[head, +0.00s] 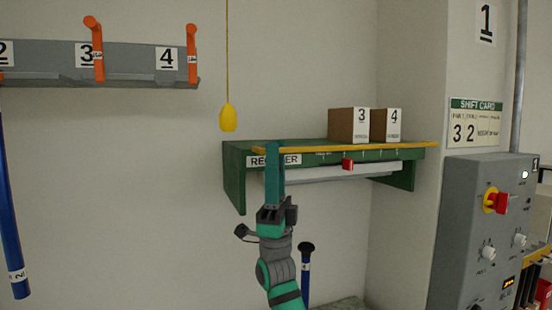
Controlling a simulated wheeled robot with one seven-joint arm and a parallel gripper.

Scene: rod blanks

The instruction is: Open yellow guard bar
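A long yellow bar (390,146), which looks like the guard bar, runs along the top front edge of a green wall shelf (234,178). Its left part passes behind or meets the top of my gripper. My gripper (275,150) points up in front of the shelf's left part, beside the partly covered label. Its teal fingers appear edge-on as one strip, so I cannot tell whether they are open, or whether they touch the bar. A small red tab (347,165) sits on the shelf's front, below the bar.
Boxes 3 (347,126) and 4 (386,126) stand on the shelf. A yellow pull (228,118) hangs on a cord to its left. A grey control cabinet (468,220) stands at right. A rack (130,60) with orange hooks is at upper left.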

